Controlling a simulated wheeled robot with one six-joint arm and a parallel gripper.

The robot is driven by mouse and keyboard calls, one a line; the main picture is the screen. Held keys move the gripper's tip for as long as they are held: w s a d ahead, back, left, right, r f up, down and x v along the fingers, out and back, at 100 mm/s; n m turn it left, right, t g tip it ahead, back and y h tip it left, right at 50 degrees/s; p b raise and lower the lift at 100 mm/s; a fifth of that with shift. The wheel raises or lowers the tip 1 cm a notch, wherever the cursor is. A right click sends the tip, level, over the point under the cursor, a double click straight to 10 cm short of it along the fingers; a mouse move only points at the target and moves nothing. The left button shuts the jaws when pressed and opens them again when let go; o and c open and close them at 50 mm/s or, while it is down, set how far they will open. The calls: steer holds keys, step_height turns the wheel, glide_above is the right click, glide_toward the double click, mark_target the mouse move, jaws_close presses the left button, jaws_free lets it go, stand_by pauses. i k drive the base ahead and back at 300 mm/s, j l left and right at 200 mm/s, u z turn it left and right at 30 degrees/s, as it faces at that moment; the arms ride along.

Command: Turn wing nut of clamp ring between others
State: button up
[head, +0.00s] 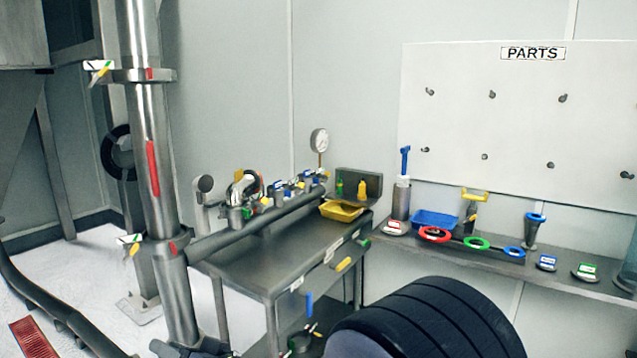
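A steel vertical pipe (138,110) stands at the left. An upper clamp ring (160,75) circles it, with white, green and yellow pieces (100,71) sticking out on its left. A lower clamp ring (177,245) circles the pipe at mid-height, with similar coloured pieces (130,245) on its left. Each ring shows a small red patch. A dark fitting (190,347) is cut off at the bottom edge; I cannot tell whether it is another clamp ring. The wing nuts are too small to make out surely. My gripper is not in view.
A steel table (285,255) with pipework, a gauge (320,141) and a yellow tray (341,210) stands right of the pipe. A shelf (400,243) holds coloured rings and a blue tray (435,219). A dark hose (45,305) lies at lower left.

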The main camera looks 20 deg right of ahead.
mark_target(297, 190)
steer(key=i+l, duration=0.4)
steer(key=i+l+z, duration=0.1)
steer(key=i+l, duration=0.25)
steer(key=i, duration=0.15)
steer(key=i+l+z, duration=0.1)
steer(key=i+l, duration=0.25)
steer(key=i, duration=0.15)
steer(key=i+l, duration=0.35)
steer(key=i, duration=0.15)
steer(key=i+l+z, duration=0.1)
steer(key=i+l, duration=0.2)
steer(key=i, duration=0.15)
